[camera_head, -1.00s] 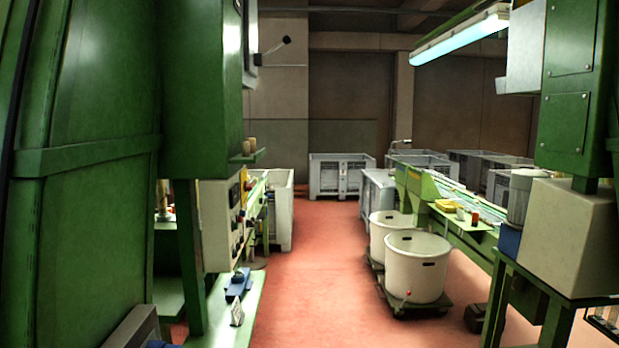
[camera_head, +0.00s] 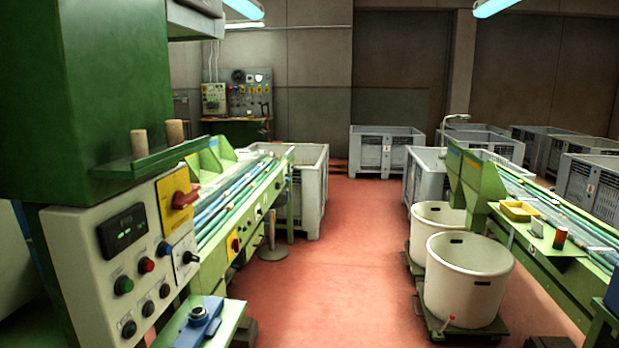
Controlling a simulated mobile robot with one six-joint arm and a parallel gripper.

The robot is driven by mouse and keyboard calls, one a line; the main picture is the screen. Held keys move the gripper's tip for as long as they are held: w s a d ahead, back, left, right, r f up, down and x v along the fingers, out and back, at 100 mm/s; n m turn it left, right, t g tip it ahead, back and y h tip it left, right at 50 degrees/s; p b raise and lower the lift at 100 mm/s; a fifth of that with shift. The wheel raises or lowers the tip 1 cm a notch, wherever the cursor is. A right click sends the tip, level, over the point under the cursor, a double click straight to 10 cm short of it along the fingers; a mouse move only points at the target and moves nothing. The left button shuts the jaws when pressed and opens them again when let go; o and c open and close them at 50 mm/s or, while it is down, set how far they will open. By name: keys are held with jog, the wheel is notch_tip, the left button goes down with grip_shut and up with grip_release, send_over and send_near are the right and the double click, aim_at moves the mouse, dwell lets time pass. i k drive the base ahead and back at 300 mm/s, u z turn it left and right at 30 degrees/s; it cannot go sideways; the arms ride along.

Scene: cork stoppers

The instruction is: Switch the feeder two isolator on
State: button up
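On the left, a control panel (camera_head: 85,260) on a green machine carries a red rotary isolator handle (camera_head: 185,199) on a yellow plate (camera_head: 172,214). Below it are a black selector switch (camera_head: 190,257), a dark display and several round buttons. Another red knob on yellow (camera_head: 235,245) sits on the green conveyor frame behind. At the back, a control board (camera_head: 249,98) with small dials and switches stands above a green bench. Labels are too small to read, so I cannot tell which one is the feeder two isolator. My gripper is not in view.
The red floor aisle (camera_head: 330,260) is clear down the middle. White tubs (camera_head: 468,280) on dollies and a green conveyor (camera_head: 540,215) line the right. Grey crates (camera_head: 385,150) stand at the back. A blue device (camera_head: 198,325) sits on a low green shelf at front left.

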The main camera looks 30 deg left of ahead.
aim_at(181, 201)
jog(key=u, duration=0.55)
jog(key=i, duration=0.9)
jog(key=u, duration=0.75)
jog(key=k, duration=0.9)
jog(key=u, duration=0.15)
jog(key=i, duration=0.9)
jog(key=z, duration=0.05)
